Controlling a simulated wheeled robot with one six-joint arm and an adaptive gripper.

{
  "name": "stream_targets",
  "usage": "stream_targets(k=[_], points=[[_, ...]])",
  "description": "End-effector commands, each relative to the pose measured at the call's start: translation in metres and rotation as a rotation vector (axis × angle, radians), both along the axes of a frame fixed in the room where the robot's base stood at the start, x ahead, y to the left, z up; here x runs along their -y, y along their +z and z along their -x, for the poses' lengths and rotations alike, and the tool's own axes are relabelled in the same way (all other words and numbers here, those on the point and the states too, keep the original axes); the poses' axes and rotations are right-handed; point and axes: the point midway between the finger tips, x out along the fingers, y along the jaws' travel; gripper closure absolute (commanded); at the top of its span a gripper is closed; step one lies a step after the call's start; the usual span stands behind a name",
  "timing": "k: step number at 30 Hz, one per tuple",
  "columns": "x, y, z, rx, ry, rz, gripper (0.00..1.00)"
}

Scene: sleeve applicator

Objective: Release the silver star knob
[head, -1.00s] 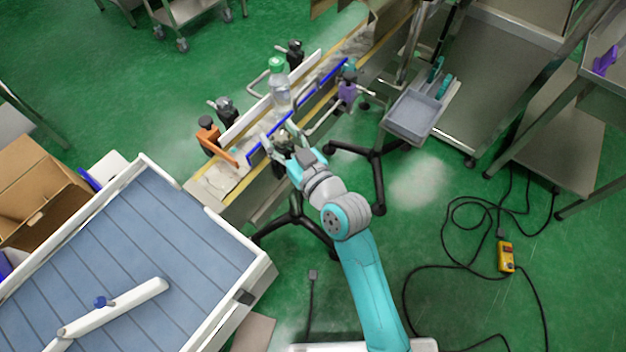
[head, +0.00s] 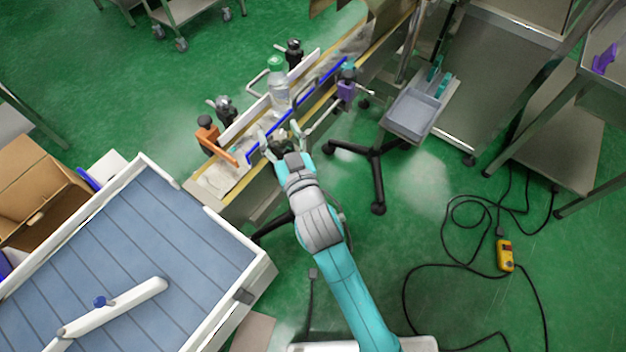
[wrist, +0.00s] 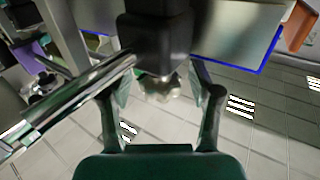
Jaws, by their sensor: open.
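The silver star knob (wrist: 160,90) shows in the middle of the wrist view, below a black clamp block (wrist: 155,45) and beside a shiny rod (wrist: 75,92). My gripper (wrist: 161,84) is open, with one finger on each side of the knob and a visible gap to it on both sides. In the head view my gripper (head: 281,138) is at the near side of the conveyor, by the blue-edged guide rail (head: 258,150). The knob cannot be made out there, as the fingers and clamp hide it.
A clear bottle with a green cap (head: 279,88) stands on the conveyor (head: 207,186). An orange-and-black clamp (head: 208,135) is left of my gripper, a purple one (head: 346,88) right. A blue-slatted table (head: 130,240) fills the lower left.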

Motion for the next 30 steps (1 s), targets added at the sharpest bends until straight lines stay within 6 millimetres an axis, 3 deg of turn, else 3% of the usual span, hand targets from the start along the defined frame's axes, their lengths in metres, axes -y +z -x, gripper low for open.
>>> stream_targets(k=[21,30], points=[[-0.001,0.001,0.000,0.002,-0.233,0.000,0.37],[0.006,-0.001,0.055,-0.001,-0.227,0.002,0.37]])
